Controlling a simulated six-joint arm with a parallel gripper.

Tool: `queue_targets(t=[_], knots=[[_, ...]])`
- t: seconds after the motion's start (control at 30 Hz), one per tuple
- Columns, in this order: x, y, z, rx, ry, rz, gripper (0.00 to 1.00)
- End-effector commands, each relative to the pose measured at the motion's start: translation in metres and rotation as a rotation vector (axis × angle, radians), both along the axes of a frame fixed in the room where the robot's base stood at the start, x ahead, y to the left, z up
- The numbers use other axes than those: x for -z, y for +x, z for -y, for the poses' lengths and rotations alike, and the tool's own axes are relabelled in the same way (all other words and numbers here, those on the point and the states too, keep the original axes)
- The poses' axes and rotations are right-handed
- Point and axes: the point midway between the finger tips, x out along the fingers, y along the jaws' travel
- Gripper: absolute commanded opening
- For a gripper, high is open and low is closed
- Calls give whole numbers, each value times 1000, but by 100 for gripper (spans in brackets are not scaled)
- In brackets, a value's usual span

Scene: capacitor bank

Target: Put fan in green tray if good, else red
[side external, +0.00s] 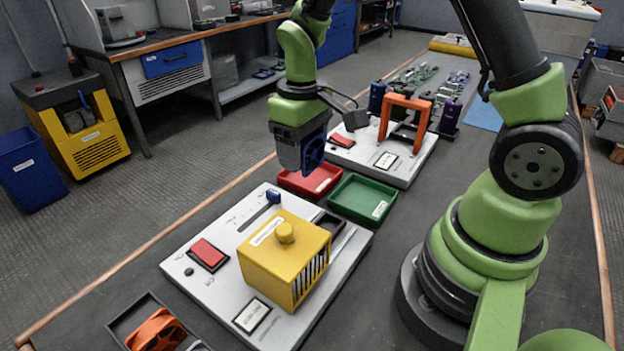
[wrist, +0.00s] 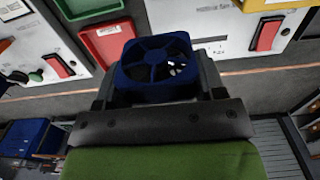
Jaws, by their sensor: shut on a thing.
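My gripper (side external: 303,152) is shut on a dark blue square fan (wrist: 153,66), which also shows in the side external view (side external: 313,151). The fan's hub and spokes face the wrist camera, with bright patches in its lower right part. I cannot tell if the fan is sound. The red tray (side external: 309,182) lies below and close to my gripper, and appears empty. The green tray (side external: 363,198) is beside it on the right, also empty. In the wrist view the red tray (wrist: 111,43) and part of the green tray (wrist: 88,10) are at the upper left.
A white panel in front carries a yellow box (side external: 283,255) with a knob, a red switch (side external: 208,254) and a blue slider. Another panel behind the trays has an orange arch (side external: 404,112).

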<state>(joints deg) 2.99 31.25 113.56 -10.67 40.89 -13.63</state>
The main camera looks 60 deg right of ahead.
Motion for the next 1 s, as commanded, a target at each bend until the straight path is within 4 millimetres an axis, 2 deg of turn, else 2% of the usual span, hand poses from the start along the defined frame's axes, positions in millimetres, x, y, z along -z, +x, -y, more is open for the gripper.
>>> queue_targets(t=[0.03,0.1,0.2,0.4,0.53,0.7,1.0], knots=[[4,14,15,9,0,0,39],[7,31,33,10,0,-1,39],[12,48,59,8,0,-2,39],[19,66,96,5,0,1,39],[29,69,104,3,2,-3,39],[62,69,105,2,3,-4,39],[99,69,104,2,2,-2,39]])
